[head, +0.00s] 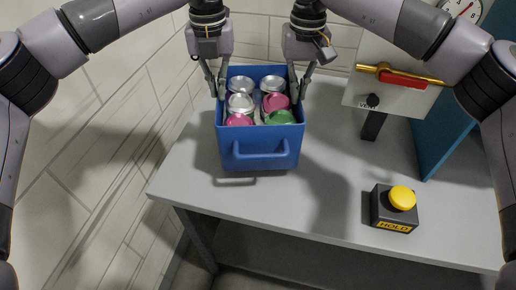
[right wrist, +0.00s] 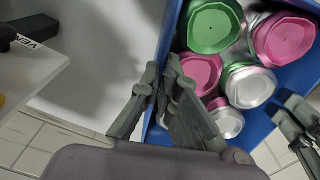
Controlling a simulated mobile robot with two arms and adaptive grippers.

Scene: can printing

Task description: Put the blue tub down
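The blue tub (head: 262,150) is upright over the grey table (head: 190,172), its front handle facing me. Several cans with silver, pink and green ends (head: 275,102) are inside. My left gripper (head: 217,90) is shut on the tub's left rim. My right gripper (head: 298,92) is shut on the right rim. In the right wrist view its fingers (right wrist: 163,75) straddle the blue wall (right wrist: 170,32), one finger inside beside the cans. Left fingers (right wrist: 298,125) also show there.
A black box with a yellow button (head: 402,198), marked HOLD, stands at the table's front right. A light panel with a red and brass handle (head: 400,79) and a blue upright panel (head: 445,120) stand at the right. A tiled wall is at left. Table between tub and button is clear.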

